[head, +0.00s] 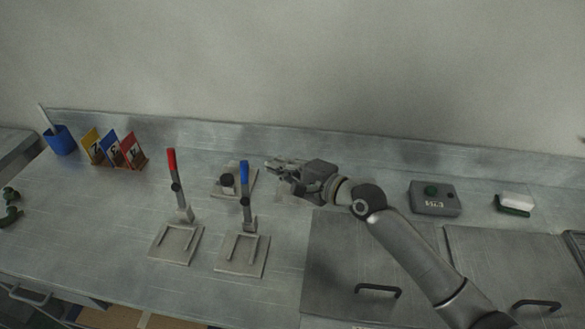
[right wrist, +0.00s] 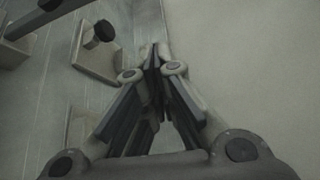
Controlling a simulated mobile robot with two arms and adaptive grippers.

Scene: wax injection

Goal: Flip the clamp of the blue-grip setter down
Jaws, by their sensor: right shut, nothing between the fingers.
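The blue-grip setter stands on the bench in the head view, its blue grip (head: 244,171) pointing up on an upright lever. Its flat base plate (head: 242,257) lies in front of the lever. My right gripper (head: 270,164) is shut and empty, a little right of the blue grip and apart from it, above the bench. In the right wrist view the shut fingertips (right wrist: 153,48) meet with nothing between them. My left gripper is in neither view.
A red-grip setter (head: 171,160) stands to the left, also upright. A small plate with a black knob (head: 227,180) lies behind the setters. Coloured cards (head: 111,148) and a blue cup (head: 61,141) stand far left. A grey button box (head: 434,199) sits right.

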